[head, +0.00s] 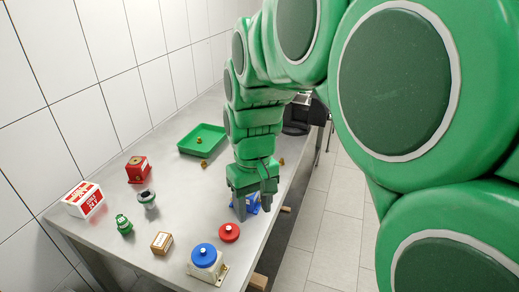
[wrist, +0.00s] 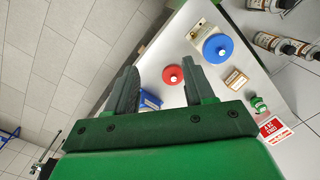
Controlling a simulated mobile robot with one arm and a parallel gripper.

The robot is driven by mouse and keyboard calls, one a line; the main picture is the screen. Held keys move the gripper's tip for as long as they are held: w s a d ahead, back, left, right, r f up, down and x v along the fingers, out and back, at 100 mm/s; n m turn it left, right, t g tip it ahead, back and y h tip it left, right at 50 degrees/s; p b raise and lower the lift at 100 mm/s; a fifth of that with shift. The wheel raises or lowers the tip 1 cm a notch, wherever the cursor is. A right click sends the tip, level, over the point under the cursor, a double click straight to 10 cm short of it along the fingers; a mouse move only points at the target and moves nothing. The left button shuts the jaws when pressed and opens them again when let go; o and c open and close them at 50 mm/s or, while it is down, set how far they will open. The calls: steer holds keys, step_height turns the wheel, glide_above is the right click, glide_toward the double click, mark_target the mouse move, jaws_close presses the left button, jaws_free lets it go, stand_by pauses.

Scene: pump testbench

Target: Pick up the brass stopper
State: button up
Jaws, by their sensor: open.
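A small brass-coloured piece (head: 199,140) sits in the green tray (head: 215,149) in the head view. Another small brass-coloured piece (head: 282,161) lies on the table just right of my arm. Both are too small to tell which is the brass stopper. My gripper (head: 254,210) points down over the table's right side, open, with nothing seen held. It is nearer the camera than both brass pieces. In the wrist view, my gripper's fingers (wrist: 160,73) are spread apart, with a red disc (wrist: 173,75) showing between them. No brass piece is clear in that view.
A blue box (head: 252,203) is partly hidden behind the fingers. The table's right edge is close to my gripper.

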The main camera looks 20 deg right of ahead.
steer(key=w+d, duration=0.4)
steer(key=w, duration=0.7)
steer(key=n+t, duration=0.1)
steer(key=t, duration=0.1)
glide_above(282, 159)
step_height(282, 159, down, 11)
steer(key=shift+d+f, duration=0.15)
steer(key=shift+d, duration=0.2)
steer(key=shift+a+f, duration=0.15)
steer(key=shift+f, duration=1.7)
steer(key=shift+a+f, duration=0.1)
steer(key=shift+f, duration=1.75)
jaws_close()
